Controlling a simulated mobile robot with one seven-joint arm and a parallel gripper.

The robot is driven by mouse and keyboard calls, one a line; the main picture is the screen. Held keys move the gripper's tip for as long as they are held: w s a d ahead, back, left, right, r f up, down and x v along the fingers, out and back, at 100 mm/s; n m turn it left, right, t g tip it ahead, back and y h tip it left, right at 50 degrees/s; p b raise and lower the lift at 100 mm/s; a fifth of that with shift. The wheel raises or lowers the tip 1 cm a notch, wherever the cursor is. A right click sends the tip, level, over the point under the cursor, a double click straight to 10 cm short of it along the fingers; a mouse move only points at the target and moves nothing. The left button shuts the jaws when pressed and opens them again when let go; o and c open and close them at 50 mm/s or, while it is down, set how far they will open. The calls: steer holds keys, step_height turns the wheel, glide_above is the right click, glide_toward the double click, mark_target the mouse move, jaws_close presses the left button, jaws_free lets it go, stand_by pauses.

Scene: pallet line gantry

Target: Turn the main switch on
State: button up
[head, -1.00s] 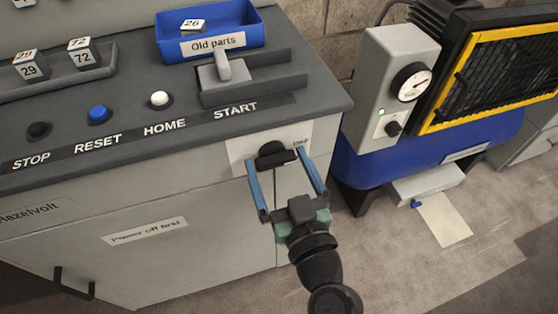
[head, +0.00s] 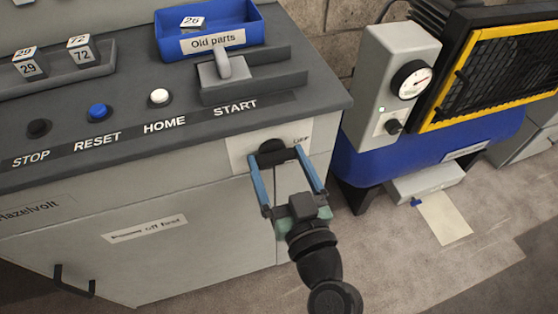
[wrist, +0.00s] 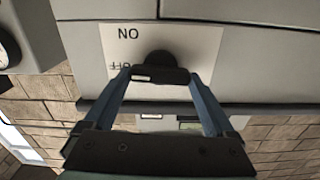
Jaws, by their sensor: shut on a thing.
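The main switch is a black rotary knob (head: 272,147) on a pale plate (head: 239,151) on the cabinet's front, below the START label. In the wrist view, the knob (wrist: 160,62) and its black handle bar (wrist: 160,75) show in front of the plate, with the words ON and OFF upside down. A small light mark on the bar's left end lies near OFF. My gripper (head: 283,156) has its blue fingers on the two ends of the bar; it also shows in the wrist view (wrist: 160,78). It is shut on the bar.
The console top holds STOP, RESET (head: 98,111) and HOME buttons and a START lever (head: 224,66). A blue Old parts bin (head: 212,42) stands behind. A blue compressor (head: 440,130) with a gauge stands at right. Floor is open between, with a paper sheet (head: 443,218).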

steer(key=m, duration=0.3)
steer(key=shift+d+m, duration=0.1)
steer(key=shift+m, duration=0.3)
steer(key=m+p, duration=0.1)
steer(key=m, duration=0.3)
steer(key=shift+m, duration=0.3)
steer(key=m+p, duration=0.1)
steer(key=m, duration=0.3)
steer(key=shift+d+m, duration=0.1)
steer(key=shift+m, duration=0.2)
steer(key=shift+f+m+p, duration=0.2)
steer(key=shift+m+p, duration=0.65)
steer(key=shift+m, duration=1.25)
steer(key=o, duration=1)
steer(key=shift+o, duration=0.3)
